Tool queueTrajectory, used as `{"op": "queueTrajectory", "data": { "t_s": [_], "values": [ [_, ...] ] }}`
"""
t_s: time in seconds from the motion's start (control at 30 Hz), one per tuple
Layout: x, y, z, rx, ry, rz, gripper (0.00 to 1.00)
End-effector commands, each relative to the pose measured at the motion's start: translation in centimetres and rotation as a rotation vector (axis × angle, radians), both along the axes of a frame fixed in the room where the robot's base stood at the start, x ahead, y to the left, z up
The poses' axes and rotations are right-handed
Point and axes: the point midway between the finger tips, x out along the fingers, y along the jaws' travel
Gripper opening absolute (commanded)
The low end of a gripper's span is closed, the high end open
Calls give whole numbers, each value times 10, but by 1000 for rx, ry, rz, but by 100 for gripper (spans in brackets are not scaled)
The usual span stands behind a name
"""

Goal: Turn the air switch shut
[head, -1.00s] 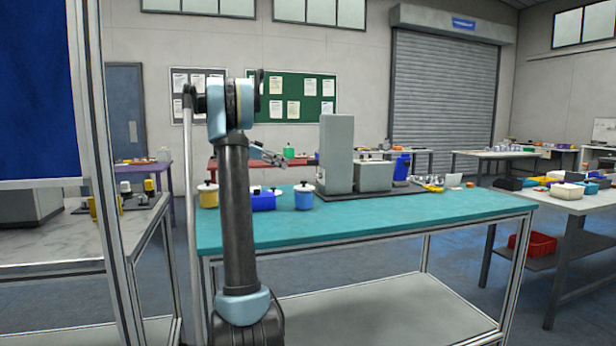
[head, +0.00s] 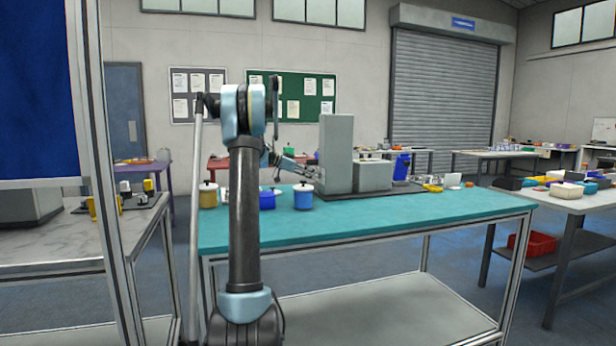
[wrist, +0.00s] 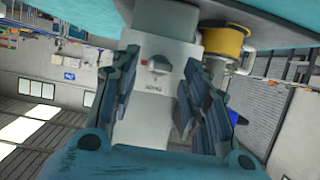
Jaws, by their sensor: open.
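In the wrist view, a pale box (wrist: 147,100) with a small dark-and-red knob (wrist: 158,65) and a label under it fills the middle; the knob looks like the air switch. My gripper (wrist: 160,78) is open, with one finger on each side of the box in the picture and nothing held. Whether a finger touches the knob cannot be told. In the head view, my gripper (head: 312,172) points right, close to the left side of a tall grey block (head: 337,150) on the teal table. The knob cannot be made out there.
The teal table (head: 430,206) also holds a yellow pot (head: 208,198), a blue bin (head: 267,200) and a blue pot (head: 303,199) near my arm. A lower grey box (head: 373,176) stands right of the tall block. The table's front right is clear.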

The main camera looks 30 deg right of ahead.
Motion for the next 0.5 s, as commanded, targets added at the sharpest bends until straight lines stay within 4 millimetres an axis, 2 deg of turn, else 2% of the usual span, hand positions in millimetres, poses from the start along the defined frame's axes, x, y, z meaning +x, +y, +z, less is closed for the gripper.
{"op": "queueTrajectory", "data": {
  "t_s": [0.27,0.3,0.47,0.5],
  "values": [
    [0,-2,-1,0,0,0,42],
    [0,-1,-1,0,0,0,38],
    [0,-1,-1,0,0,0,2],
    [0,-1,0,0,0,0,0]
  ]
}}
